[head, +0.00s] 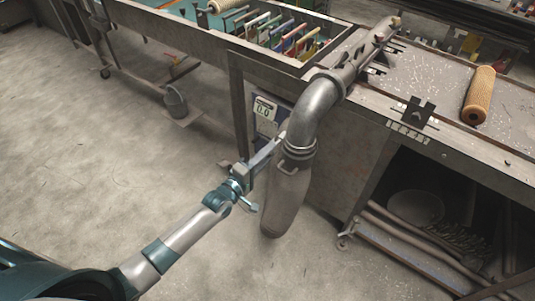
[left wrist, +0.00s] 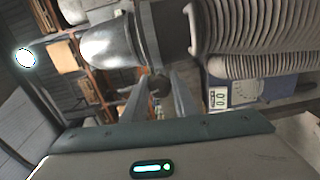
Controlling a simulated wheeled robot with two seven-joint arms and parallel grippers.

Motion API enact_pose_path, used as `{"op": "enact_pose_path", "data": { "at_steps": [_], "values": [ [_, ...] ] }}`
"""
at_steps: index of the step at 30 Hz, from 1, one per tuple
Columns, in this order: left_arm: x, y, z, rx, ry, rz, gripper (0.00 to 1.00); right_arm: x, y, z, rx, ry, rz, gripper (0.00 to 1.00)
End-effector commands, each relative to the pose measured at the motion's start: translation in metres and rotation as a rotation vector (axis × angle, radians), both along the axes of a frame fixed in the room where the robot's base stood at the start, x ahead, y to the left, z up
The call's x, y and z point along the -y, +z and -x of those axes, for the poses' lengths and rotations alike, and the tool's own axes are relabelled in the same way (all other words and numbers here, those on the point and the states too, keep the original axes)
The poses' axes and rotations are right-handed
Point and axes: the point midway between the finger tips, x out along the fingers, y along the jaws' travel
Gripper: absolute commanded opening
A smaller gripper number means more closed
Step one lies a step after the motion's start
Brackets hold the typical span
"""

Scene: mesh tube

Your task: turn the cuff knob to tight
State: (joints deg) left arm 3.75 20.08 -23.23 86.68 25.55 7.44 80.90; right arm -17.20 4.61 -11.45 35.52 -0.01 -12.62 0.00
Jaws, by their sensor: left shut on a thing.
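A metal elbow pipe (head: 318,100) comes down off the bench. A cuff (head: 300,149) rings its lower mouth, and a long grey mesh tube (head: 284,200) hangs below. My left gripper (head: 279,143) reaches the cuff's left side. In the left wrist view the gripper (left wrist: 159,88) has its fingers on both sides of a small dark knob (left wrist: 158,83) at the dark cuff band (left wrist: 158,35), and is shut on it. The knob's setting cannot be read. The elbow (left wrist: 108,46) and ribbed tube (left wrist: 250,38) lie on either side. My right gripper is not in view.
A box with a display reading 0.0 (head: 264,109) is on the bench side behind the cuff; the display also shows in the left wrist view (left wrist: 220,96). A bucket (head: 175,102) stands at the back left. A tan roll (head: 479,95) lies on the bench. The floor at left is open.

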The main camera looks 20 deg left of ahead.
Motion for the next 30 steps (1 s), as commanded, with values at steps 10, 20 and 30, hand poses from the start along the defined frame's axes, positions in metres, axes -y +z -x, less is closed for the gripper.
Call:
{"op": "enact_pose_path", "data": {
  "at_steps": [10,20,30],
  "values": [
    [-0.0001,-0.0011,0.0,0.112,0.0,-0.309,0.03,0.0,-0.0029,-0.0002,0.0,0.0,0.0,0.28],
    [-0.0008,-0.0017,-0.0003,0.22,0.001,-0.602,0.03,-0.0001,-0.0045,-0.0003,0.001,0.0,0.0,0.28],
    [-0.0012,-0.0022,-0.0004,0.33,0.0,-0.906,0.03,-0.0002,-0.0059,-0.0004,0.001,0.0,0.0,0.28]
  ]
}}
